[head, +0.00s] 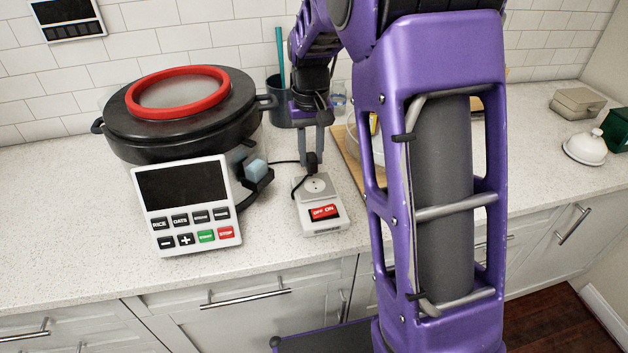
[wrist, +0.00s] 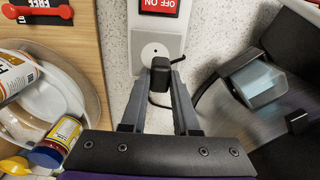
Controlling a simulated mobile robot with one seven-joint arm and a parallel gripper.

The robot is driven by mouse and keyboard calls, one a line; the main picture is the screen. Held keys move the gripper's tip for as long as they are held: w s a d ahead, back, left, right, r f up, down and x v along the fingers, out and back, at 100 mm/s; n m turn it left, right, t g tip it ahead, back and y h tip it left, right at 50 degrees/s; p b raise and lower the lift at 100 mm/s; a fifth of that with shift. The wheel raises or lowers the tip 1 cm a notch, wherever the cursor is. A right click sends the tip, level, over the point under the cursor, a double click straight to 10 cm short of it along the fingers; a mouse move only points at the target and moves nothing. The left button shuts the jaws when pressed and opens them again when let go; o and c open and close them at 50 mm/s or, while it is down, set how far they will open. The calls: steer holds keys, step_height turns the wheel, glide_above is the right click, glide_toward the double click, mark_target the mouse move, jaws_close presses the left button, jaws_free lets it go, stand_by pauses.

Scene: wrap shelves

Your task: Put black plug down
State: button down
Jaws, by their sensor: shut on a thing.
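My gripper (head: 312,145) points down over the counter and is shut on the black plug (head: 312,162). In the wrist view the plug (wrist: 161,75) sits between the two fingertips (wrist: 160,85), with a dark cord below it. Whether the plug touches the socket, I cannot tell. The cord runs left toward the rice cooker (head: 185,115).
The cooker's white control panel (head: 186,205) stands left of the socket. A dark cup (head: 280,100) is behind. A wooden board (wrist: 85,25) with a white bowl (wrist: 75,95) and jars lies beside it. The counter in front of the socket is narrow.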

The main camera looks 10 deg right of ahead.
steer(key=shift+d, duration=0.1)
steer(key=w+d+r, duration=0.1)
steer(key=w+r, duration=0.1)
steer(key=w, duration=1.2)
steer(key=shift+d+r, duration=0.15)
steer(key=shift+r, duration=0.05)
steer(key=shift+w, duration=0.1)
